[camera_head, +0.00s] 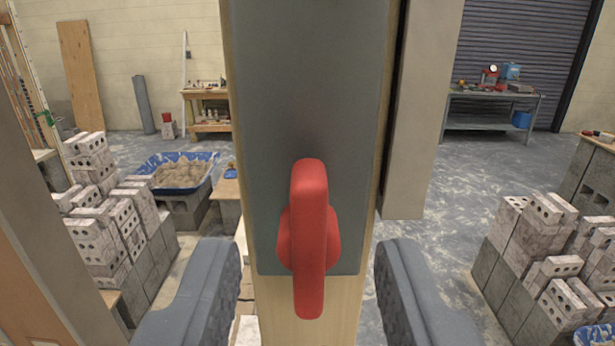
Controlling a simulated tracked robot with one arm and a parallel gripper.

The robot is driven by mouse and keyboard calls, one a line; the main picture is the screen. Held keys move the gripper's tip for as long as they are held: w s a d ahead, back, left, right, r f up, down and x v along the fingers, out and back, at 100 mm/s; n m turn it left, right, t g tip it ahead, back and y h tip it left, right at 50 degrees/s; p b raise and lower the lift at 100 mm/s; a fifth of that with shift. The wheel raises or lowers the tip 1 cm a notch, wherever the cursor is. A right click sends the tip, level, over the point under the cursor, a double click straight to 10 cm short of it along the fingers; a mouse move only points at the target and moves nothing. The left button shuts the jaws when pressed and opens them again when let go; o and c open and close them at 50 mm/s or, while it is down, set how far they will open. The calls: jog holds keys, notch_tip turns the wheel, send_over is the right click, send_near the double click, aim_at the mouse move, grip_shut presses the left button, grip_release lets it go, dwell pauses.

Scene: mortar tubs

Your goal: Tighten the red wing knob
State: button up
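The red wing knob (309,240) is mounted on the lower part of a grey plate (310,100), which is fixed to an upright wooden post (312,310). Its wing stands upright, running top to bottom in the picture. My gripper (309,262) is open, with one dark grey finger to the left of the knob and one to the right. Both fingers are clear of the knob, with a gap on each side. Nothing is between the fingers except the view of the knob and post.
Stacks of bricks and blocks stand at the left (125,230) and right (545,250). A blue-lined tub of sand or mortar (180,172) sits on blocks at left. A pale column (425,110) stands right behind the post. Benches stand at the back. The concrete floor between is open.

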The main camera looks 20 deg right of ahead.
aim_at(306, 235)
jog(key=shift+p+x, duration=0.3)
jog(key=shift+x, duration=1.55)
grip_shut()
